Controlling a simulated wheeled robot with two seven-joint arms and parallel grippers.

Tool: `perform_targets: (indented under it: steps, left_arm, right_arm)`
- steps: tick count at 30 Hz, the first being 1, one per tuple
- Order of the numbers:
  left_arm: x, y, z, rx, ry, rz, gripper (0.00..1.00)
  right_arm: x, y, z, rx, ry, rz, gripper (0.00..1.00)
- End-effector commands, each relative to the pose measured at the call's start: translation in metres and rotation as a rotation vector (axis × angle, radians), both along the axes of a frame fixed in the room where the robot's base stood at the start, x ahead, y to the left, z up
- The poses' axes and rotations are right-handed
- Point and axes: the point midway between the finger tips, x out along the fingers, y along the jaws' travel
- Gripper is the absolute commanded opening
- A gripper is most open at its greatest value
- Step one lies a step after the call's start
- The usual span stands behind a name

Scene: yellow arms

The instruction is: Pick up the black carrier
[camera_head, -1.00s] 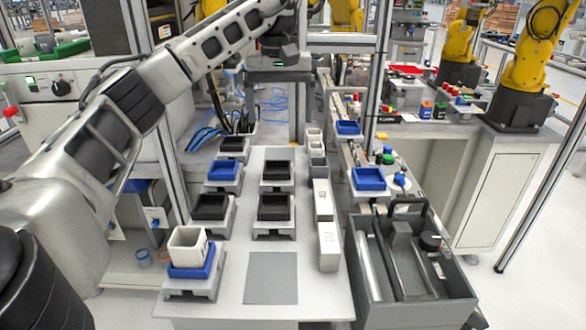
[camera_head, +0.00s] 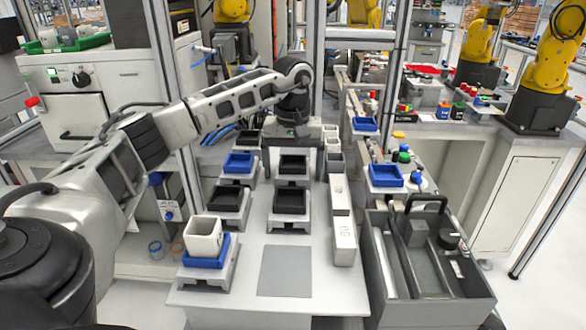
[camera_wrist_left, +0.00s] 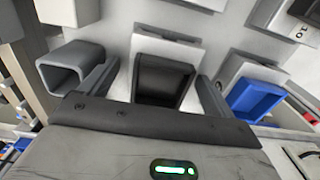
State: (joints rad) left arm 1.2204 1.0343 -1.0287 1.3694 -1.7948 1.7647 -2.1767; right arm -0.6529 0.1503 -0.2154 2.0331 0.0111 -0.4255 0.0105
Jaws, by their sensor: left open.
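Several black carriers stand on grey raised holders on the white table. The one at the far end of the middle column is the black carrier (camera_head: 292,166); it also shows in the left wrist view (camera_wrist_left: 163,78). My left gripper (camera_head: 292,158) is above the table's far end, pointing down. In the left wrist view its two fingers are apart, one on each side of this black carrier, with nothing clamped. I cannot tell whether they touch it. Another black carrier (camera_head: 290,200) is nearer in the same column. My right gripper is not in view.
A blue carrier (camera_head: 239,162) is left of the black one. Grey open boxes (camera_head: 334,160) stand close on the right. A white cup (camera_head: 205,239) sits on a blue carrier at the front left. A grey bin (camera_head: 430,272) is at right. A grey pad (camera_head: 286,271) is bare.

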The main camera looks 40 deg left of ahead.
Motion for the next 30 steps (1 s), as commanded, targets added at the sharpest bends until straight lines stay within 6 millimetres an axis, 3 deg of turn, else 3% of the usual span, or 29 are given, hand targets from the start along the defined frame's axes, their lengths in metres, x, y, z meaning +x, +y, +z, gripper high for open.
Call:
perform_targets:
  steps: [6,8,12,13,23,30]
  left_arm:
    - [0.0,0.0,-0.001,0.001,-0.001,0.0,0.89]
    - [0.0,0.0,-0.001,0.001,-0.001,0.0,0.75]
    - [0.0,0.0,-0.001,0.001,-0.001,0.0,0.36]
    - [0.0,0.0,-0.001,0.001,-0.001,0.0,0.32]
    - [0.001,0.0,0.003,0.0,-0.004,0.0,0.32]
    - [0.002,0.0,0.031,-0.001,-0.008,0.0,0.32]
  right_arm:
    - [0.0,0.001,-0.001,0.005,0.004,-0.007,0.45]
    - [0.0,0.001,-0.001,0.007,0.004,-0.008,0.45]
    - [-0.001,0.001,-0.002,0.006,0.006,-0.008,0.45]
    - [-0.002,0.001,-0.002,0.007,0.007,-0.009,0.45]
    - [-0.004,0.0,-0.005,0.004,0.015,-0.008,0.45]
    - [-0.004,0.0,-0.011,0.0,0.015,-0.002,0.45]
